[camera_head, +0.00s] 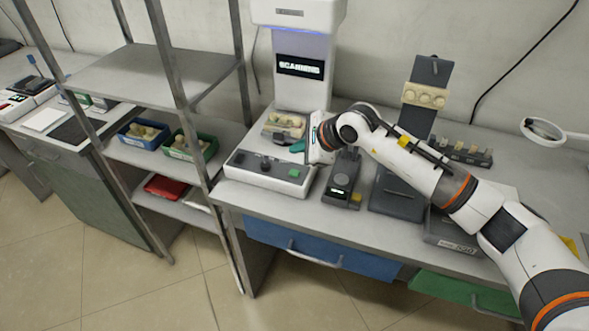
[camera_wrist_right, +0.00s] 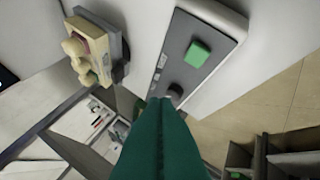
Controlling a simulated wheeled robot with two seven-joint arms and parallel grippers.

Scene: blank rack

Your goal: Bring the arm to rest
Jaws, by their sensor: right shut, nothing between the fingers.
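My right arm (camera_head: 430,180) reaches in from the right over the bench. Its right gripper (camera_head: 297,146) is at the scanner's front, just above the control panel and beside the beige dental model. In the right wrist view the green fingers (camera_wrist_right: 160,105) are together and empty, with their tips close to a dark knob (camera_wrist_right: 175,92). Whether they touch it I cannot tell. The panel's green button (camera_wrist_right: 198,52) is just beyond. My left gripper is not in view.
The white scanner (camera_head: 308,60) reads "SCANNING" and holds a beige dental model (camera_head: 284,125). A dark stand (camera_head: 431,75) with another model rises behind my forearm. A small dark device (camera_head: 342,182) stands below the wrist. A metal rack (camera_head: 165,70) with blue and green bins is at left.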

